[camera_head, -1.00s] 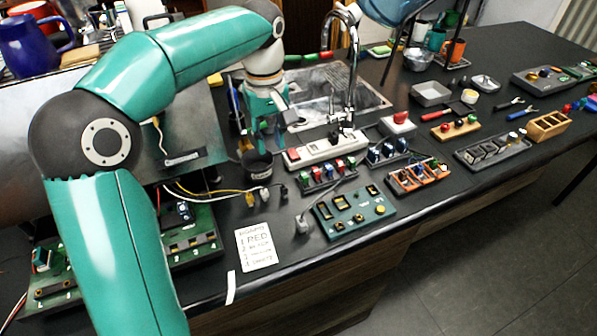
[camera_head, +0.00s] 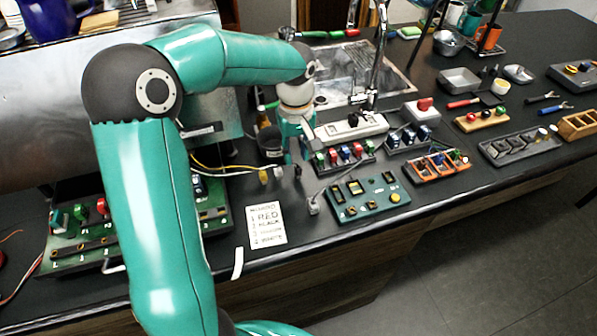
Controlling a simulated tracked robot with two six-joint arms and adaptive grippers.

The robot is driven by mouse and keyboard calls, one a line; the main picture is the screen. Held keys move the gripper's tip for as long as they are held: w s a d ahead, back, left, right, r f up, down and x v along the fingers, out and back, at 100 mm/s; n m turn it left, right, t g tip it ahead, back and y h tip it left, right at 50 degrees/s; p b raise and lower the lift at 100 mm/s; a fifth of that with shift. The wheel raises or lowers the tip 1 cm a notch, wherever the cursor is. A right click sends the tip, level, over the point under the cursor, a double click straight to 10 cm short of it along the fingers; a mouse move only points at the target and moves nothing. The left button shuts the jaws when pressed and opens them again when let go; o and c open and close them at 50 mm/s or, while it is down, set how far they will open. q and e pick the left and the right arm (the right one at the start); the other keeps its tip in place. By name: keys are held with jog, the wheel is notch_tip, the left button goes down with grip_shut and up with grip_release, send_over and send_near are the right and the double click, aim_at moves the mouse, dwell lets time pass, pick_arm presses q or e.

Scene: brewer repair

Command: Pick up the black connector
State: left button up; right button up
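The black connector (camera_head: 298,171) is a small dark plug at a cable end on the black bench, right of the yellow connector (camera_head: 263,177) and a pale one (camera_head: 277,173). My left gripper (camera_head: 297,156) points down just above and behind the black connector. Its teal fingers look apart, with nothing seen between them; the tips partly overlap the cables. A grey connector (camera_head: 313,206) lies nearer the front. My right gripper is not in view.
A green board with sockets (camera_head: 215,213) is partly hidden behind my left arm. A note card (camera_head: 266,224) lies near the front edge. A green panel (camera_head: 365,197), a white power strip (camera_head: 350,128) and a dark cup (camera_head: 270,142) surround the connectors.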

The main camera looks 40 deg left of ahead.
aim_at(298, 166)
pick_arm(q)
notch_tip(298, 166, down, 5)
jog(key=shift+d+f+p, duration=0.1)
jog(key=shift+d+p, duration=0.05)
jog(key=shift+p, duration=0.4)
jog(key=shift+c, duration=0.2)
grip_shut()
